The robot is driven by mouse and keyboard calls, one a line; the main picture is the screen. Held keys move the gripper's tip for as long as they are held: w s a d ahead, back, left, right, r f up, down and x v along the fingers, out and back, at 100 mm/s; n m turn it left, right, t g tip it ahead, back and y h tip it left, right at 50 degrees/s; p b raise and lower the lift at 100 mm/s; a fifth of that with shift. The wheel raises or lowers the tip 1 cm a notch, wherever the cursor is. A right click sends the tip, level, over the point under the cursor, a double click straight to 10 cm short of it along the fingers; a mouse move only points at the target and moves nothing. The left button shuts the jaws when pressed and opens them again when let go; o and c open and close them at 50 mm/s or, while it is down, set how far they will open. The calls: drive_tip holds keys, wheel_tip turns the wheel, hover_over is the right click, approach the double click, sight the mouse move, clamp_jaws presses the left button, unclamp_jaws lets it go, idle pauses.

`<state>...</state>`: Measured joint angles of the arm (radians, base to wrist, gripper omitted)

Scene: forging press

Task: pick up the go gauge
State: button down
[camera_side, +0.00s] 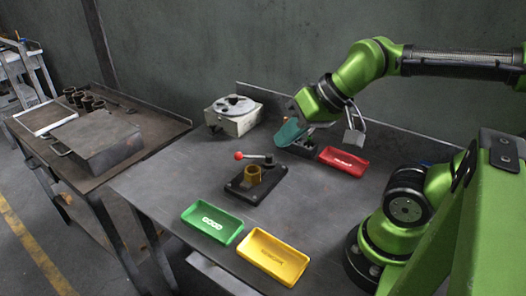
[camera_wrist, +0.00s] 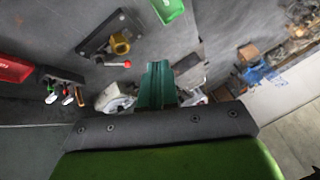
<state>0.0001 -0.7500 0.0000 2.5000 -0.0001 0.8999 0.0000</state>
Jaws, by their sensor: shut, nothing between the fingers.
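My gripper (camera_side: 290,133) has teal fingers pressed together with nothing between them. It hangs above the back of the bench, and its fingers (camera_wrist: 157,85) fill the middle of the wrist view. A dark rack (camera_side: 303,148) stands just below and right of the fingertips in the side view, partly hidden by the gripper.
A red tray (camera_side: 343,160) stands beside the rack. A black fixture (camera_side: 255,182) with a brass cup and red-knobbed lever is mid-bench. Green (camera_side: 211,222) and yellow (camera_side: 271,257) trays lie in front. A grey device with a round plate (camera_side: 233,114) stands back left.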

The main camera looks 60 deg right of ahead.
idle(0.4)
drive_tip(key=c, duration=1.3)
unclamp_jaws()
drive_tip(key=shift+d, duration=0.1)
drive_tip(key=m+g+h, duration=0.2)
drive_tip(key=m+g, duration=0.5)
drive_tip(key=m, duration=0.7)
hover_over(310, 136)
wheel_tip(310, 136, down, 15)
drive_tip(key=shift+d+r, duration=0.1)
drive_tip(key=shift+w+d+f, duration=0.1)
drive_tip(key=shift+w+f, duration=0.05)
drive_tip(key=shift+f, duration=2.55)
